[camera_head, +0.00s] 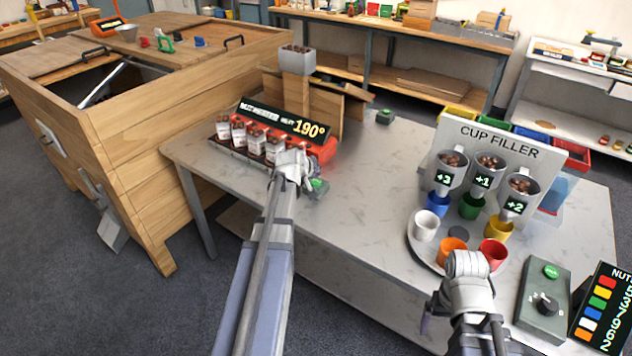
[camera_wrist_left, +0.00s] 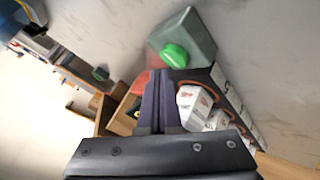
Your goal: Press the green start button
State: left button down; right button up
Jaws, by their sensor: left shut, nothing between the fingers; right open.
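A small grey-green box with a round green button (camera_head: 318,184) sits on the table at the front right corner of the roaster. In the left wrist view the green button (camera_wrist_left: 175,55) stands up from its box (camera_wrist_left: 192,38), just beyond my closed fingertips. My left gripper (camera_head: 303,178) is shut and empty, close beside the box, and hides part of it. Its fingers (camera_wrist_left: 160,76) show pressed together in the wrist view; I cannot tell if they touch the button. My right gripper (camera_head: 462,305) is open and empty in front of the cup filler tray.
The roaster (camera_head: 318,148) with its 190° sign and several bags of nuts lies left of the button. A cup filler (camera_head: 499,140), a round tray (camera_head: 416,252) of coloured cups and a dial box (camera_head: 545,300) with another green button stand right. The table's middle is clear.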

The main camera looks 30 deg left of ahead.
aim_at(315, 183)
pick_arm(q)
jog(key=shift+f+b, duration=0.45)
jog(key=shift+f+b, duration=0.35)
dwell(0.6)
jog(key=shift+r, duration=0.15)
jog(key=shift+r+p, duration=0.65)
jog(key=shift+p, duration=0.2)
notch_tip(315, 183, up, 5)
jog(key=p, duration=0.5)
jog(key=shift+r, duration=0.1)
